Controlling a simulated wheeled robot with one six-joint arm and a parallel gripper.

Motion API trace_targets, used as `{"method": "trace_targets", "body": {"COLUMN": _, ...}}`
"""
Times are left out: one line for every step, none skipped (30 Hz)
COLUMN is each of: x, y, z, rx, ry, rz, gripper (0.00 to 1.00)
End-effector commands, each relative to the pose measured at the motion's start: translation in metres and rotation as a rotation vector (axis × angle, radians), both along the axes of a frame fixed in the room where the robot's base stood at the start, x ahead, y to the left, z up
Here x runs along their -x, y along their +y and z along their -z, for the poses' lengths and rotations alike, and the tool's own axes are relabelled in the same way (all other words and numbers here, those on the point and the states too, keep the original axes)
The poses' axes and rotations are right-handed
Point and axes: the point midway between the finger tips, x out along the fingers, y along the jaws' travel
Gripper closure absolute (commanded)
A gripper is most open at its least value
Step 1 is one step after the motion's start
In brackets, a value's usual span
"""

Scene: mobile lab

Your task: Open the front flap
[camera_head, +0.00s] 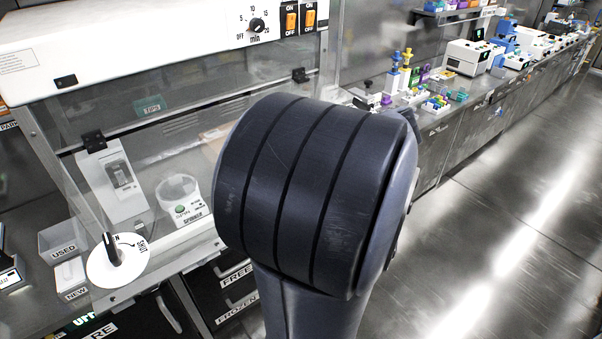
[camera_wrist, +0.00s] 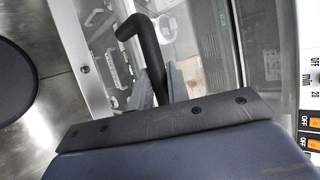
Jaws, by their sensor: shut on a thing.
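The front flap (camera_head: 60,165) is a clear panel on the white-topped cabinet, hanging below dark hinges in the head view; its lower edge is partly behind my arm. In the wrist view the clear panel (camera_wrist: 205,50) lies beyond my gripper. A black bent handle (camera_wrist: 145,40) sticks up between the grey fingers of my gripper (camera_wrist: 158,88), which is shut on it. The head view hides my gripper and the handle behind my large dark arm joint.
A white dial (camera_head: 118,262) with a black knob is at the cabinet's lower left front. A spinner (camera_head: 178,190) and a pale device (camera_head: 115,185) stand inside. Used and new bins (camera_head: 62,240) sit at left. Open floor (camera_head: 500,230) lies at right.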

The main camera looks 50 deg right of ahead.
Motion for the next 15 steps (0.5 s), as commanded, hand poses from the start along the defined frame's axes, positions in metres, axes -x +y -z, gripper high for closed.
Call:
{"method": "trace_targets", "body": {"x": -0.001, "y": 0.0, "z": -0.011, "rx": 0.004, "ry": -0.004, "rz": 0.0, "gripper": 1.0}}
{"method": "trace_targets", "body": {"x": -0.002, "y": 0.0, "z": -0.014, "rx": 0.004, "ry": -0.004, "rz": 0.0, "gripper": 1.0}}
{"method": "trace_targets", "body": {"x": -0.002, "y": -0.001, "z": -0.017, "rx": 0.004, "ry": -0.004, "rz": 0.0, "gripper": 1.0}}
{"method": "trace_targets", "body": {"x": -0.002, "y": -0.001, "z": -0.02, "rx": 0.004, "ry": -0.004, "rz": 0.0, "gripper": 1.0}}
{"method": "trace_targets", "body": {"x": -0.002, "y": -0.001, "z": -0.022, "rx": 0.004, "ry": -0.005, "rz": 0.001, "gripper": 1.0}}
{"method": "trace_targets", "body": {"x": -0.003, "y": -0.001, "z": -0.024, "rx": 0.003, "ry": -0.005, "rz": 0.001, "gripper": 1.0}}
{"method": "trace_targets", "body": {"x": -0.003, "y": -0.001, "z": -0.026, "rx": 0.003, "ry": -0.005, "rz": 0.001, "gripper": 1.0}}
{"method": "trace_targets", "body": {"x": -0.003, "y": -0.001, "z": -0.027, "rx": 0.003, "ry": -0.005, "rz": 0.001, "gripper": 1.0}}
{"method": "trace_targets", "body": {"x": -0.003, "y": -0.001, "z": -0.028, "rx": 0.003, "ry": -0.005, "rz": 0.001, "gripper": 1.0}}
{"method": "trace_targets", "body": {"x": -0.003, "y": -0.001, "z": -0.028, "rx": 0.003, "ry": -0.005, "rz": 0.001, "gripper": 1.0}}
{"method": "trace_targets", "body": {"x": -0.003, "y": -0.001, "z": -0.029, "rx": 0.003, "ry": -0.005, "rz": 0.001, "gripper": 1.0}}
{"method": "trace_targets", "body": {"x": -0.003, "y": -0.001, "z": -0.029, "rx": 0.003, "ry": -0.005, "rz": 0.001, "gripper": 1.0}}
{"method": "trace_targets", "body": {"x": -0.003, "y": -0.001, "z": -0.029, "rx": 0.003, "ry": -0.005, "rz": 0.0, "gripper": 1.0}}
{"method": "trace_targets", "body": {"x": -0.003, "y": -0.001, "z": -0.029, "rx": 0.003, "ry": -0.005, "rz": 0.0, "gripper": 1.0}}
{"method": "trace_targets", "body": {"x": -0.003, "y": -0.001, "z": -0.029, "rx": 0.002, "ry": -0.005, "rz": 0.001, "gripper": 1.0}}
